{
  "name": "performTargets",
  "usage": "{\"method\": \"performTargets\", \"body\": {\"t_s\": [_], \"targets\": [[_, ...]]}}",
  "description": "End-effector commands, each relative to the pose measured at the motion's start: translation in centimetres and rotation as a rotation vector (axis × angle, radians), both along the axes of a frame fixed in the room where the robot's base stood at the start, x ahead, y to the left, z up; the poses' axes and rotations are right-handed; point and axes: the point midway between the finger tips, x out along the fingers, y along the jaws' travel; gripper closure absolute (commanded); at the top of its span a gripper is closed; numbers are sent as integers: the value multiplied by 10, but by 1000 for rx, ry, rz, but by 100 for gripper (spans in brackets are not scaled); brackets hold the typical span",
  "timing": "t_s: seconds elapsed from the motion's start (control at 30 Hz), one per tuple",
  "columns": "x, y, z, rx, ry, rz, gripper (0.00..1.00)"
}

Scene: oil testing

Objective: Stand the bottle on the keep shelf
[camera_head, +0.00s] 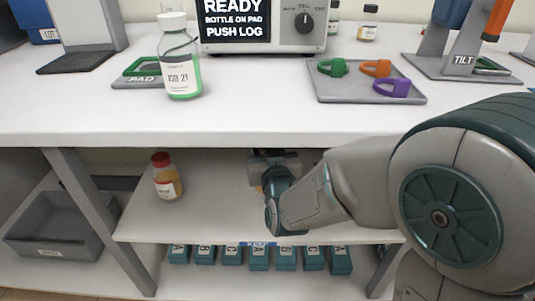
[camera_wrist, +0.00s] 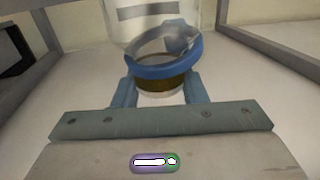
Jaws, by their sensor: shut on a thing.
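My gripper (camera_head: 273,163) reaches in over the lower shelf, marked KEEP (camera_head: 215,190), under the counter. In the wrist view my gripper (camera_wrist: 160,92) is shut on a clear bottle (camera_wrist: 150,28) with a blue ring (camera_wrist: 165,67) around it. A dark amber band and a white part show between the fingers. The bottle's far end is cut off by the frame. In the head view my gripper and arm hide most of this bottle. I cannot tell whether it touches the shelf.
A red-capped bottle (camera_head: 167,178) stands left on the same shelf. On the counter are a bottle of green liquid (camera_head: 181,75), a tray (camera_head: 330,92) with green, orange and purple rings, and a tilt stand (camera_head: 455,65). A grey bin (camera_head: 45,225) is lower left. The shelf between bottle and gripper is clear.

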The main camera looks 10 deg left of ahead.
Motion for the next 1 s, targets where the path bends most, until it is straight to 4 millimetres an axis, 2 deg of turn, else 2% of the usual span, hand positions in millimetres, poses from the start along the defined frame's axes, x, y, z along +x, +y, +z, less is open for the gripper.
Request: {"method": "performTargets", "body": {"t_s": [0.03, 0.2, 0.67, 0.7, 0.77, 1.0], "targets": [[-1, 0, -10, 0, 1, 2, 100], [-2, 2, -31, -2, 1, 6, 100], [-3, 3, -37, 0, -1, 9, 100], [-3, 3, -38, -1, 2, 9, 59], [-3, 3, -37, -1, 3, 9, 42], [-3, 3, -37, -1, 3, 9, 40]]}}
